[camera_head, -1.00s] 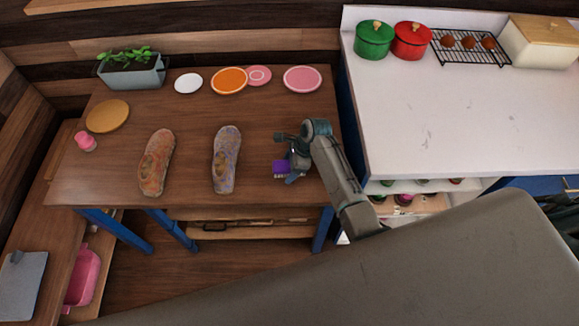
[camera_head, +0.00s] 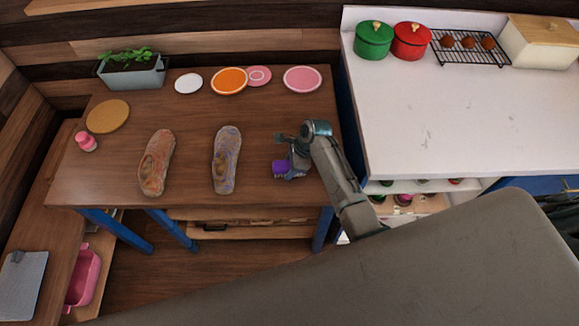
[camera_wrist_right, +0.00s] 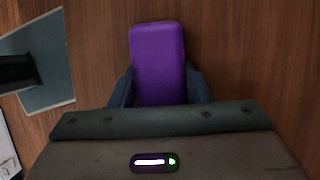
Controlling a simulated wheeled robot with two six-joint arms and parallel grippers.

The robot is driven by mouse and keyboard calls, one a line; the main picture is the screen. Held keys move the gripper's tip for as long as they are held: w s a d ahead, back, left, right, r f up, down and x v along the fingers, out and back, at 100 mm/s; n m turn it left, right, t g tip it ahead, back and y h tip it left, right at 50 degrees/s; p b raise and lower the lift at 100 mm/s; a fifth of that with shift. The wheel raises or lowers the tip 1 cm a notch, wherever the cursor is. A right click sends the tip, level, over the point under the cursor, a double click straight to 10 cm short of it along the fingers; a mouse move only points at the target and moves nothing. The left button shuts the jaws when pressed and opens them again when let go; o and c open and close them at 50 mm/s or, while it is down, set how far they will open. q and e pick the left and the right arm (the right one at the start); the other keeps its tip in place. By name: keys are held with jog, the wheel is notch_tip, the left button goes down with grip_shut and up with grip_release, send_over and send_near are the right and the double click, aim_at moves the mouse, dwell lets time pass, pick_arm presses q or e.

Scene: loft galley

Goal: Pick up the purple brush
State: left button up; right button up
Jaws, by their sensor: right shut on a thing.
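The purple brush (camera_head: 280,167) is at the right end of the wooden table. In the right wrist view the purple brush (camera_wrist_right: 158,62) sits between the two dark fingers. My right gripper (camera_head: 287,170) is shut on it; the fingertips also show in the right wrist view (camera_wrist_right: 158,92). Its bristle side is mostly hidden, and I cannot tell whether it is clear of the table. My left gripper is not in view.
Plates, including an orange one (camera_head: 229,81), line the back. A white counter (camera_head: 450,115) stands at the right.

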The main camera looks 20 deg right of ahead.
aim_at(286, 164)
jog(key=shift+r, duration=0.4)
notch_tip(286, 164, up, 3)
jog(key=p, duration=0.5)
jog(key=shift+r, duration=0.15)
jog(key=shift+s+a+r+p, duration=0.15)
jog(key=shift+s+a+p, duration=0.2)
jog(key=shift+s+p, duration=0.25)
jog(key=shift+s+a+r+p, duration=0.1)
jog(key=shift+s+a+p, duration=0.3)
jog(key=shift+p, duration=0.2)
jog(key=s+a, duration=0.7)
jog(key=s, duration=0.4)
jog(key=shift+s+r+b, duration=0.25)
jog(key=shift+r+b, duration=0.1)
jog(key=shift+a, duration=0.1)
jog(key=shift+o, duration=1)
jog(key=shift+f, duration=0.1)
jog(key=shift+c, duration=0.3)
